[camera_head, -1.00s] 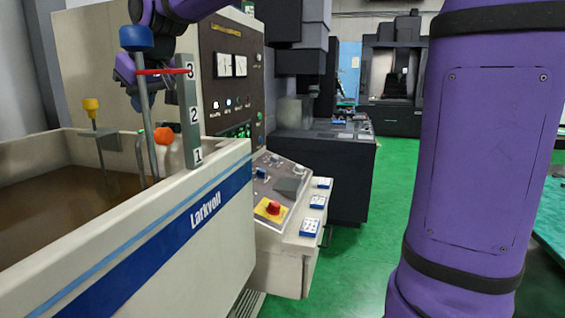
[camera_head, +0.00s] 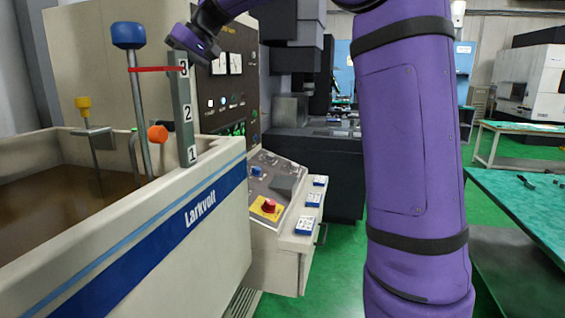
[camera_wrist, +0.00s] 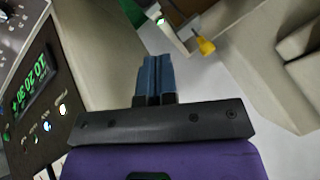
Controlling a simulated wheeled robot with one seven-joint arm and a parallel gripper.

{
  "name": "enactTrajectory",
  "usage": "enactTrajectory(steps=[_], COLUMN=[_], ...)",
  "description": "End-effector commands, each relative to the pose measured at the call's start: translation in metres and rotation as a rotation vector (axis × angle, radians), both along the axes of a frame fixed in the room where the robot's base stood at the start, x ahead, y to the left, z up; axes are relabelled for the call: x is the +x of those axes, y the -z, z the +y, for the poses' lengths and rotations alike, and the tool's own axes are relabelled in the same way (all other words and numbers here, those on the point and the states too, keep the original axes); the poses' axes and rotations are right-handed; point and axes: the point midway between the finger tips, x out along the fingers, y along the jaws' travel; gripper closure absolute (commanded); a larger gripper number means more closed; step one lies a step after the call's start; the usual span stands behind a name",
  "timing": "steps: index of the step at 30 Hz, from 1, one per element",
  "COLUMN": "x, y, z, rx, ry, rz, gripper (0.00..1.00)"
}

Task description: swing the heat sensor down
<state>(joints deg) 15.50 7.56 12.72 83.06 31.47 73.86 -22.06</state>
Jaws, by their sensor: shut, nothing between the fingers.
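No part is labelled as the heat sensor, and I cannot tell for sure which one it is. A yellow-capped rod (camera_head: 83,104) stands upright with a grey bracket at the far wall of the tank (camera_head: 215,160). Its yellow cap also shows in the wrist view (camera_wrist: 205,46), beyond the fingertips and to the right. An orange knob (camera_head: 157,133) sits on a bent rod nearer the front wall. My gripper (camera_head: 174,42) is near the top of the numbered scale, apart from the yellow cap. Its blue-grey fingers (camera_wrist: 157,62) are shut and empty in the wrist view.
A tall rod with a blue knob (camera_head: 128,35) and red pointer (camera_head: 155,69) stands beside the numbered scale (camera_head: 184,110), close to my gripper. The control panel (camera_head: 228,90) is behind. Brown liquid (camera_head: 60,195) fills the tank.

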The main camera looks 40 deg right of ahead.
Motion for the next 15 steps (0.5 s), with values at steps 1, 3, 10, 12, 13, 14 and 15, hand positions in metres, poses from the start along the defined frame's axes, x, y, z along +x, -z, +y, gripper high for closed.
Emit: enactTrajectory(steps=[1,3,10,12,13,14,15], x=[0.001,0.002,-0.008,-0.012,-0.013,-0.015,-0.016], y=[-0.002,-0.003,-0.033,-0.042,-0.046,-0.050,-0.054], z=[-0.009,-0.021,-0.042,-0.048,-0.051,-0.053,-0.055], rx=[-0.001,-0.002,-0.004,-0.004,-0.004,-0.005,-0.004], ry=[0.000,0.003,0.000,0.001,0.001,0.002,0.001], rz=[-0.002,-0.003,-0.005,-0.006,-0.005,-0.006,-0.005], gripper=[1.00,1.00,1.00,1.00,1.00,1.00,1.00])
